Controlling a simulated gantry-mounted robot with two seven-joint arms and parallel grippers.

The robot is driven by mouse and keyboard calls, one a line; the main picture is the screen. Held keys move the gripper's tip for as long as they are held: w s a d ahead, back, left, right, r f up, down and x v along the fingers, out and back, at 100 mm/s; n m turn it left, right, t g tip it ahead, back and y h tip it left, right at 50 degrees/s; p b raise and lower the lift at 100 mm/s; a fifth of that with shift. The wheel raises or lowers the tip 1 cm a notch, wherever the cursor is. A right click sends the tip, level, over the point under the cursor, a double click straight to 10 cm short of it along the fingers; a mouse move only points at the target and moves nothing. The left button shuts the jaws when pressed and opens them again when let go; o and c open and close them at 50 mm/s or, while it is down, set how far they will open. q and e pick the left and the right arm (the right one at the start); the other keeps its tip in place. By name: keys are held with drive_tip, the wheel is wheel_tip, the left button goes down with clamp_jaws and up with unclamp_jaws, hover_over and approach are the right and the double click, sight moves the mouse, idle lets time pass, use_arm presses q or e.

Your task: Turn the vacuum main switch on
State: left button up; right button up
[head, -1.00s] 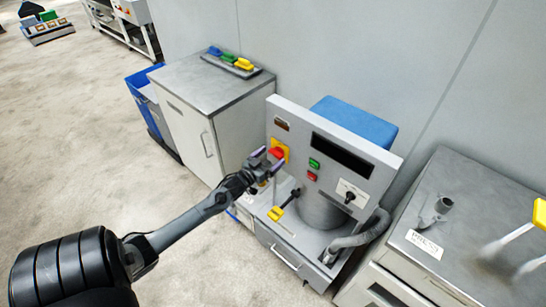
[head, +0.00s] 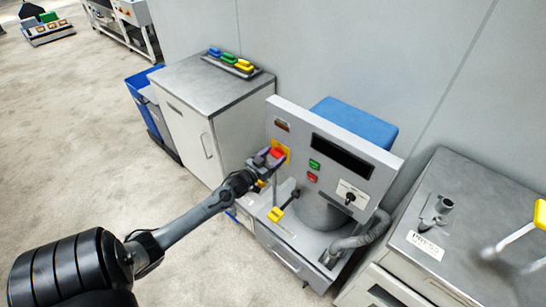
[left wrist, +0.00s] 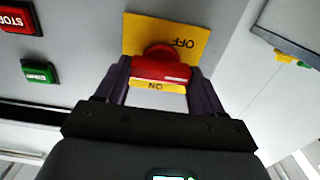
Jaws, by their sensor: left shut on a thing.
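The vacuum main switch is a red knob (head: 277,153) on a yellow plate (head: 286,147) at the left of the grey panel. In the left wrist view the red knob (left wrist: 160,65) stands between my two fingers, and its yellow plate (left wrist: 190,40) reads OFF at one edge and ON at the other, upside down. My left gripper (head: 271,158) is shut on the knob; it also shows in the left wrist view (left wrist: 162,80). The knob's grip is partly hidden by the fingers. My right gripper is not in view.
A green button (head: 314,163) and a red stop button (head: 312,176) sit right of the switch. A black selector (head: 350,197) is further right. A yellow-handled lever (head: 276,214) stands below. A cabinet (head: 190,90) is at left, a worktop (head: 480,200) at right.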

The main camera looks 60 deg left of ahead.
use_arm(q)
drive_tip(key=shift+m, duration=0.3)
drive_tip(key=m+p, duration=0.1)
drive_tip(key=m, duration=0.2)
drive_tip(key=shift+d+r, duration=0.1)
drive_tip(key=m+p, duration=0.1)
drive_tip(key=m, duration=0.4)
drive_tip(key=m+p, duration=0.1)
drive_tip(key=m, duration=0.3)
drive_tip(key=shift+d+m, duration=0.1)
drive_tip(key=shift+m, duration=0.2)
drive_tip(key=m, duration=0.4)
drive_tip(key=shift+f+m+p, duration=0.25)
drive_tip(key=shift+m+p, duration=0.05)
drive_tip(key=shift+p, duration=0.05)
drive_tip(key=o, duration=1)
drive_tip(key=shift+o, duration=0.2)
